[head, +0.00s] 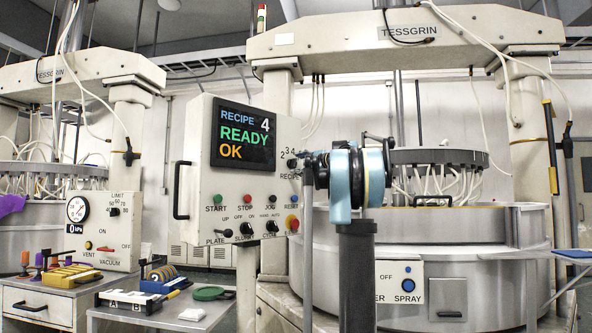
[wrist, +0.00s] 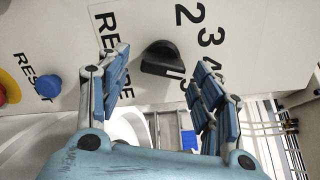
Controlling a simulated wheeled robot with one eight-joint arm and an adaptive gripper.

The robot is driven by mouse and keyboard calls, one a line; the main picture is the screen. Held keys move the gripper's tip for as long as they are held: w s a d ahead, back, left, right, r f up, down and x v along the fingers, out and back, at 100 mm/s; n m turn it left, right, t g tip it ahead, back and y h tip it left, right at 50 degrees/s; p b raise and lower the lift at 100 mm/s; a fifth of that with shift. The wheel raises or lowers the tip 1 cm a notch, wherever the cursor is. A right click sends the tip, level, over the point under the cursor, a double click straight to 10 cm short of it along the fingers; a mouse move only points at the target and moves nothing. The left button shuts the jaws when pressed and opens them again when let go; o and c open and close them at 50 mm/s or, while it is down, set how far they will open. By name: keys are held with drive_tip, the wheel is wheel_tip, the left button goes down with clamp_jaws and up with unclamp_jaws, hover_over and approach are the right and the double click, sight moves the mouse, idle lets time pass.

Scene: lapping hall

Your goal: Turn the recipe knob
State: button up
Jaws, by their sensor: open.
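The recipe knob is a black rotary knob on the pale control panel (head: 198,188). In the wrist view the knob (wrist: 166,57) lies between the two blue-padded fingers of my gripper (wrist: 160,75), with visible space on both sides. The fingers are open and do not appear to touch it. Numbers 2, 3 and 4 are printed around it. In the head view the knob (head: 292,163) shows at the panel's right edge, just left of my gripper (head: 307,168). The display (head: 243,136) reads RECIPE 4, READY, OK. I cannot tell which number the knob points at.
A blue reset button (wrist: 47,85) and a red-and-yellow button (wrist: 6,92) sit near the knob on the panel. A large round lapping machine (head: 455,245) stands behind my arm. A bench with trays (head: 170,312) is at lower left.

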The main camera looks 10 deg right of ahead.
drive_tip(key=v, duration=0.9)
drive_tip(key=shift+s+d, duration=0.2)
drive_tip(key=s+a+f+n+g+h, duration=0.1)
drive_tip(key=s+a+f+n+g, duration=0.3)
drive_tip(key=s+f, duration=0.55)
drive_tip(key=s+a+f+n+g+h, duration=0.15)
drive_tip(key=s+a+f, duration=0.45)
drive_tip(key=f, duration=0.6)
drive_tip(key=s+a+f+n+g+h, duration=0.1)
drive_tip(key=s+a+f+n+g, duration=0.25)
drive_tip(key=s+f, duration=0.6)
drive_tip(key=s+d+f+n+g+h, duration=0.1)
drive_tip(key=s+d+f+n+h, duration=0.1)
drive_tip(key=s+f, duration=0.5)
drive_tip(key=s+d+f+n+g+h, duration=0.1)
drive_tip(key=s+f, duration=0.7)
drive_tip(key=f, duration=0.8)
drive_tip(key=s+d+f+n+g+h, duration=0.1)
drive_tip(key=s+d+f+n+h, duration=0.1)
drive_tip(key=s+f, duration=0.6)
wheel_tip(320, 180, down, 4)
drive_tip(key=shift+s+d+f+n+h, duration=0.2)
drive_tip(key=shift+d+n+h, duration=0.2)
drive_tip(key=shift+d+h, duration=0.6)
drive_tip(key=shift+a, duration=0.2)
